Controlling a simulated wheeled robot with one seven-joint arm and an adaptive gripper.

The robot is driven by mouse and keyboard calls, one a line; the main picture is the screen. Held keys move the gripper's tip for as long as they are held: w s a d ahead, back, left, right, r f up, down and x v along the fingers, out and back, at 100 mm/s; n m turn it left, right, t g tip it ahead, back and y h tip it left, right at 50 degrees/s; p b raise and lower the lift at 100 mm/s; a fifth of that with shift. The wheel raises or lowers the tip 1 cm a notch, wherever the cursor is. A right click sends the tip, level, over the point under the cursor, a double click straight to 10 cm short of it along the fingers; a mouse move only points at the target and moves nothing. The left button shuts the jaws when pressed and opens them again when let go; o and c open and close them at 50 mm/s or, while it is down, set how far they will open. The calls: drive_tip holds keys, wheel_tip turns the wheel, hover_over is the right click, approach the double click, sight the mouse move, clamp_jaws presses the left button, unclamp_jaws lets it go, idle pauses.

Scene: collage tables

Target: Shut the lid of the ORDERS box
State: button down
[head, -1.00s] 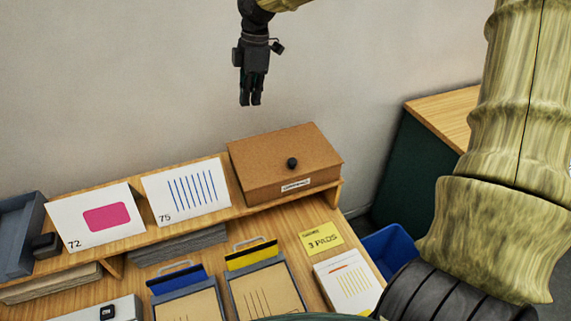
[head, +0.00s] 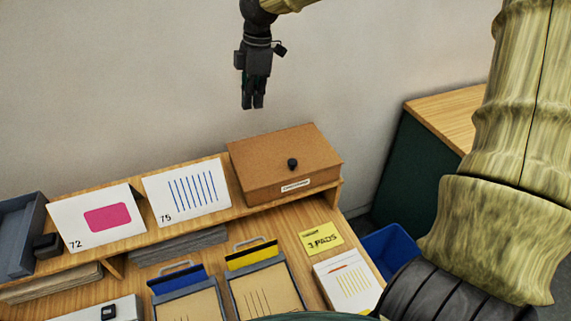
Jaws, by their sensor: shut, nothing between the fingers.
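A brown box (head: 262,183) with a black knob (head: 292,164) on its lid stands at the right end of the raised wooden shelf. A small white label (head: 296,186) is on its front; its writing is too small to read surely. The lid lies flat on the box and looks closed. My gripper (head: 253,107) points down in the air, above the box in the picture and apart from it. Its fingers are together and hold nothing.
Two cards, 72 (head: 97,216) and 75 (head: 186,190), lean on the shelf left of the box. Below lie clipboards (head: 266,287), a yellow note (head: 321,238) and a white pad (head: 348,281). A blue bin (head: 390,249) stands at the right. The air around my gripper is clear.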

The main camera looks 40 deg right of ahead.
wheel_tip(320, 180, up, 8)
drive_tip(key=p, duration=0.6)
drive_tip(key=shift+f, duration=0.2)
drive_tip(key=shift+d, duration=0.1)
idle(1.4)
